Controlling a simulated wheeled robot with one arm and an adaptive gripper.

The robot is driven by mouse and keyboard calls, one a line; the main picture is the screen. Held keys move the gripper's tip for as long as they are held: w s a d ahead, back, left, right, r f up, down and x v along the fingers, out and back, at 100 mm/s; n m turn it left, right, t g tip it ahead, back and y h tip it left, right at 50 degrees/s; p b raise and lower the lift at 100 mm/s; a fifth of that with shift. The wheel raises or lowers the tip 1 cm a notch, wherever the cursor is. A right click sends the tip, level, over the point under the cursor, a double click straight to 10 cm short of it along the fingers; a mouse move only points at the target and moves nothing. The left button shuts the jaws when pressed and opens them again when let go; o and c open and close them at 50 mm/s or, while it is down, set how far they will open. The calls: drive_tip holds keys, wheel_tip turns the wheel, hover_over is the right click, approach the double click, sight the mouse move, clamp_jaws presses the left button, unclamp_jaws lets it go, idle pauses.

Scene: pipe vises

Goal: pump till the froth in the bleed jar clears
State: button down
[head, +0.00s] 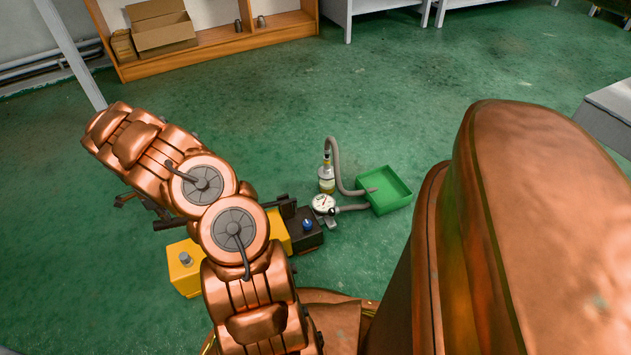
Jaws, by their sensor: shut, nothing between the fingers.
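The bleed jar (326,183) stands on the floor right of the pump, with yellowish liquid low in it and a paler band above. It is too small to tell how much froth there is. The pump has a yellow body (183,277), largely hidden behind my arm, and a black block with a blue knob (307,224). A dark bar (169,223) sticks out left from behind my arm and looks like the pump's handle. My gripper (128,199) is partly hidden below my forearm, shut and empty, just left of and above that bar. I cannot tell whether they touch.
A round white gauge (323,203) sits beside the jar. A grey hose (335,153) arches from the jar to a green tray (401,202). A wooden shelf (224,47) with a cardboard box (163,33) stands at the back. The green floor between is clear.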

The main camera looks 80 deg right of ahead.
sight(167, 226)
drive_tip(key=shift+f, duration=0.25)
drive_tip(key=shift+w+a+f+b, duration=0.15)
drive_tip(key=shift+f+b, duration=0.25)
drive_tip(key=shift+f, duration=0.35)
drive_tip(key=shift+w+f+b, duration=0.2)
drive_tip(key=shift+f+b, duration=0.2)
drive_tip(key=shift+f, duration=0.35)
drive_tip(key=shift+w+a+f+b, duration=0.15)
drive_tip(key=shift+f+b, duration=0.25)
drive_tip(key=shift+f, duration=0.35)
drive_tip(key=shift+w+a+f+b, duration=0.1)
drive_tip(key=shift+f+b, duration=0.55)
drive_tip(key=shift+f, duration=0.5)
drive_tip(key=shift+w+f+b, duration=0.1)
drive_tip(key=shift+f+b, duration=0.55)
drive_tip(key=shift+f, duration=0.5)
